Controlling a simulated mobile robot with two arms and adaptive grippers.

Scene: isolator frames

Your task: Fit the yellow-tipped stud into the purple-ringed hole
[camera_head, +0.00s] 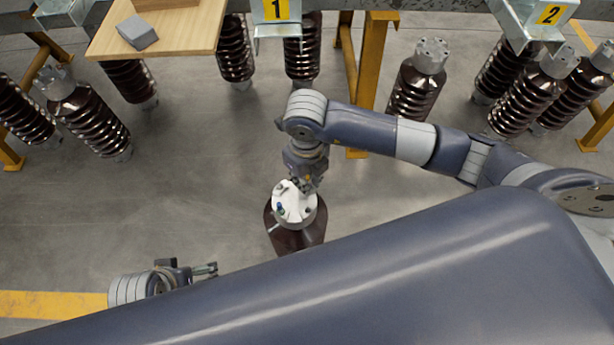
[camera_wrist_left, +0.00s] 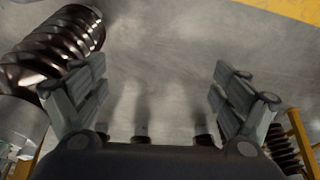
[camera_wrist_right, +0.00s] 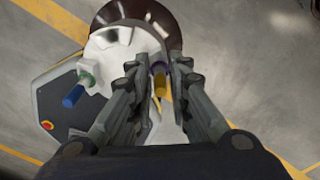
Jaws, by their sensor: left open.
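A dark brown insulator with a white cap (camera_head: 295,205) stands on the floor below my arms; the cap is also at the top of the right wrist view (camera_wrist_right: 128,50). The yellow-tipped stud (camera_wrist_right: 160,86) shows between the fingers of my right gripper (camera_wrist_right: 158,70), which are closed in on it. The purple-ringed hole (camera_wrist_right: 158,68) shows at the fingertips, with the stud lined up at it; how deep the stud sits is hidden. In the head view my right gripper (camera_head: 303,184) is over the cap. My left gripper (camera_head: 207,270) is open and empty, left of the insulator.
A blue stud (camera_wrist_right: 73,97) stands out from a green ring (camera_wrist_right: 87,79) on the cap's other side. Several brown insulators (camera_head: 90,118) stand around yellow-legged stands marked 1 and 2. A wooden table (camera_head: 160,35) holds a grey block (camera_head: 137,32).

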